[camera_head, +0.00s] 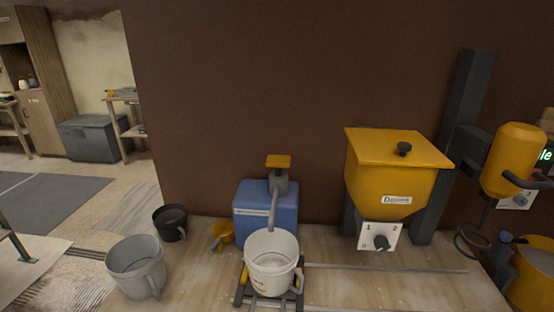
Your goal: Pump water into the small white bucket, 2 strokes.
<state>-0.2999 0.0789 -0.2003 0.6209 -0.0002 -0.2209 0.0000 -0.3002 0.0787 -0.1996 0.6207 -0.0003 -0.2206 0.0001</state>
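The small white bucket (262,270) stands upright on a dark carriage with yellow parts (240,294) at the front middle of the bench. A pump stands right behind it: a blue box (254,212) with a grey spout (273,210) and a yellow top piece (278,161). The spout comes down to the bucket's back rim. The inside of the bucket looks pale, and I cannot tell whether it holds water. Neither of my grippers shows in the head view.
A grey bucket (137,262) and a black bucket (170,223) stand left of the pump, near a small yellow scoop-like thing (222,235). A yellow hopper (395,170) with a dial panel (379,237) is at right. A yellow mixer (513,158) hangs near a yellow bucket (533,270). A rail (400,268) crosses the bench.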

